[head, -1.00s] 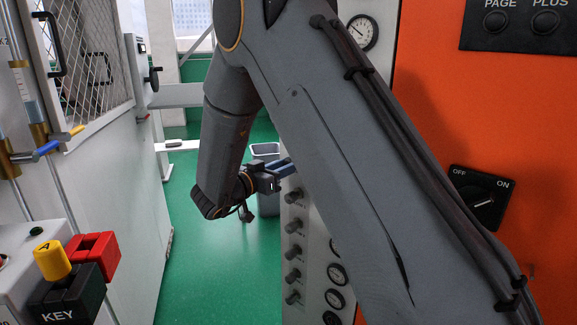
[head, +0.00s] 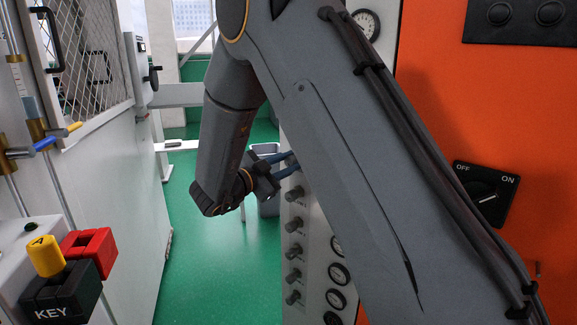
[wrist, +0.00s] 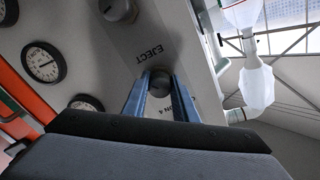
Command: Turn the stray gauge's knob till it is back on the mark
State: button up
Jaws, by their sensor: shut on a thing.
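My gripper (wrist: 160,92) has its two blue fingers closed around a dark round knob (wrist: 160,84) on the grey panel, seen in the wrist view. In the head view my gripper (head: 286,163) reaches the panel's upper left part, and the held knob cannot be made out there. White round gauges with black rims show in the wrist view, one clear gauge (wrist: 42,63) with a dark needle and another gauge (wrist: 86,103) partly covered by my gripper. I cannot tell which gauge belongs to the held knob, nor read its mark.
Another knob (wrist: 118,9) sits near the held one. Several knobs (head: 294,225) run down the panel below my gripper. An orange cabinet (head: 440,120) stands right and a white machine (head: 110,180) left. Green floor (head: 215,270) lies free between.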

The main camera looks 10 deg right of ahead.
jog(key=m+b, duration=0.1)
jog(key=m, duration=0.2)
jog(key=shift+m, duration=0.3)
jog(key=shift+b, duration=0.3)
jog(key=o, duration=1)
jog(key=shift+o, duration=0.2)
jog(key=shift+a, duration=0.1)
jog(key=v, duration=0.7)
jog(key=shift+s+a, duration=0.2)
jog(key=shift+a, duration=0.05)
dwell(1.3)
